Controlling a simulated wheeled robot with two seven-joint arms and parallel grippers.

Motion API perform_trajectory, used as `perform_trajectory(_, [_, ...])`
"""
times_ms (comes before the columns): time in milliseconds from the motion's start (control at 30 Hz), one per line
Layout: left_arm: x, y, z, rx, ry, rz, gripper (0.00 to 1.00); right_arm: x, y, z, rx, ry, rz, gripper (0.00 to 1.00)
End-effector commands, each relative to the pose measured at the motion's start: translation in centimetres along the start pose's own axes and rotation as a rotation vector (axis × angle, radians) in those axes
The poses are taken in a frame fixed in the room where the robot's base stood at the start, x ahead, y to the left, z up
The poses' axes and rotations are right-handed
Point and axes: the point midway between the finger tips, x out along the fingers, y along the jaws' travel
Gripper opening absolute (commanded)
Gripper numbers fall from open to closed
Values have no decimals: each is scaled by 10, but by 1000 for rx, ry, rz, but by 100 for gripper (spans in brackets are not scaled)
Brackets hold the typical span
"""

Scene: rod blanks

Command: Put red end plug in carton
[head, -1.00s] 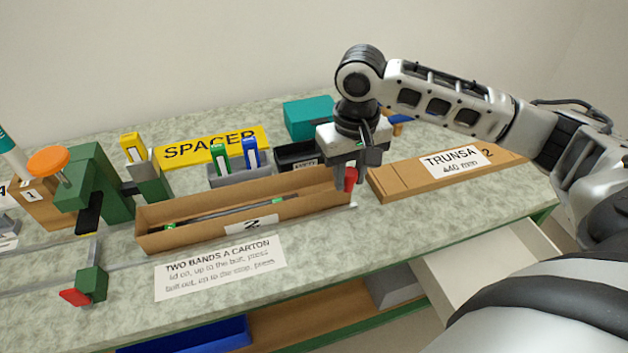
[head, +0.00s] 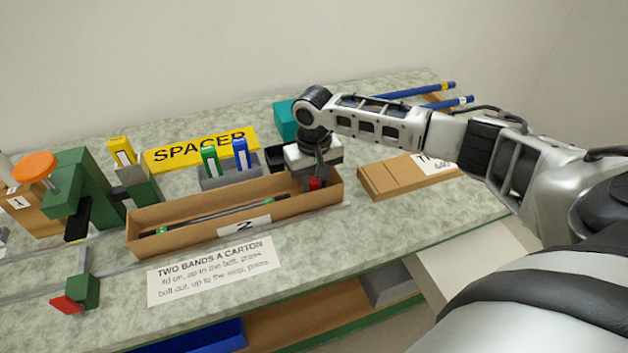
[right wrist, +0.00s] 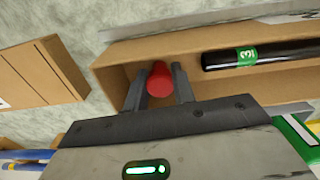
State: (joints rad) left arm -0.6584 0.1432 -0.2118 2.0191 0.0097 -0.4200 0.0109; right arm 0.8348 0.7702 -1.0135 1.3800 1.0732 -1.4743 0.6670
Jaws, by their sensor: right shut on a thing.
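The red end plug (head: 316,183) is held in my right gripper (head: 308,180), inside the right end of the open carton (head: 185,235) marked 2. In the right wrist view the red plug (right wrist: 160,79) sits between the two dark fingers of my right gripper (right wrist: 158,88), over the carton's (right wrist: 112,75) end. I cannot tell whether the plug touches the carton's floor. A dark rod with a green label (head: 215,211) lies along the carton; its labelled end also shows in the right wrist view (right wrist: 255,57). My left gripper is not in view.
A closed cardboard lid or box (head: 385,181) lies to the right of the carton. Behind the carton stand a grey holder (head: 228,180) with green and blue markers and a yellow SPACER sign (head: 200,148). A green press-like fixture (head: 85,185) stands at left.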

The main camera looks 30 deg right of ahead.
Motion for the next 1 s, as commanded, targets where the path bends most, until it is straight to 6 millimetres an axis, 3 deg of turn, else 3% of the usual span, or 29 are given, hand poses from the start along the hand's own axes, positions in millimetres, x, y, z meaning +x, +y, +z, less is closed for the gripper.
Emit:
perform_trajectory(233, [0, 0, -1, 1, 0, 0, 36, 2, 0, 0, 0, -1, -1, 5])
perform_trajectory(267, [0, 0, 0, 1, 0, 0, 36, 2, 0, 0, 0, 0, -1, 31])
perform_trajectory(300, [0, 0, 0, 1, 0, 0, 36, 2, 0, 0, 0, 0, -1, 42])
perform_trajectory(333, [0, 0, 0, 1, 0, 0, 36, 2, 0, 0, 0, 0, -1, 47])
perform_trajectory(667, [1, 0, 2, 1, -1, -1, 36, -1, 0, 0, 0, 1, 0, 47])
perform_trajectory(767, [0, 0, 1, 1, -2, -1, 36, -12, 0, 0, 0, 2, -2, 47])
perform_trajectory(1000, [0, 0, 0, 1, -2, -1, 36, -61, 0, -1, 0, 4, -2, 47])
